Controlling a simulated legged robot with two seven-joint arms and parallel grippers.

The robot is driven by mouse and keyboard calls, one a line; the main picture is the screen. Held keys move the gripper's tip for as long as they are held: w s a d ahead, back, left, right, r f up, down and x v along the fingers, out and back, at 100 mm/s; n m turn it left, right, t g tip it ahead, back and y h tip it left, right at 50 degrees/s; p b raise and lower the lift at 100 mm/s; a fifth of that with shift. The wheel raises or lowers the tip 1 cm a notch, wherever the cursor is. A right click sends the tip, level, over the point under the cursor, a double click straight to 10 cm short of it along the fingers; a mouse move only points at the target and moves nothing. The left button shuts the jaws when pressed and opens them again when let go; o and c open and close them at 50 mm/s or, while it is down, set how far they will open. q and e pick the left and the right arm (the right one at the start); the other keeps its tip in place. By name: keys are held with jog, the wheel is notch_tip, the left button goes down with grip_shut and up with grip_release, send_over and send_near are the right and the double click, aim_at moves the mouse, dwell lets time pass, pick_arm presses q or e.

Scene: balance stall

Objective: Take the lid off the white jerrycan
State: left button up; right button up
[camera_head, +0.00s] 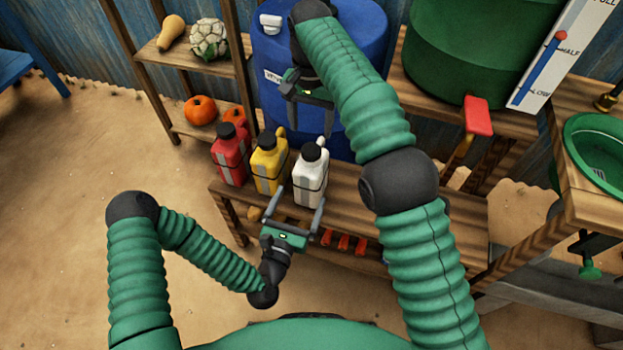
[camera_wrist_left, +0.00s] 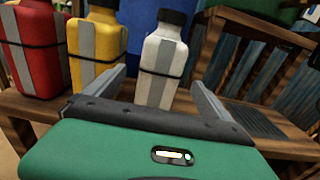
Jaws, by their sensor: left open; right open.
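The white jerrycan (camera_head: 311,181) stands upright on the low wooden bench, at the right end of a row of three. Its black lid (camera_head: 312,153) is on top. In the left wrist view the white jerrycan (camera_wrist_left: 161,75) appears beyond the fingers, with its black lid (camera_wrist_left: 172,17) near the top edge. My left gripper (camera_head: 299,204) is open in front of the white jerrycan, with its fingers pointing at it. Whether they reach around its sides is unclear. My right gripper (camera_head: 308,122) is open and above the white jerrycan's lid, apart from it.
A yellow jerrycan (camera_head: 267,172) and a red jerrycan (camera_head: 232,163) stand left of the white one on the bench (camera_head: 380,206). A blue barrel (camera_head: 352,45) stands behind. A green tank (camera_head: 470,60) with a red tap handle (camera_head: 478,115) is at the right. Shelves with vegetables stand at the left.

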aim_at(310, 176)
pick_arm(q)
jog(key=x, duration=0.8)
jog(key=shift+w+d+f, duration=0.1)
jog(key=shift+w, duration=0.2)
jog(key=shift+c, duration=0.3)
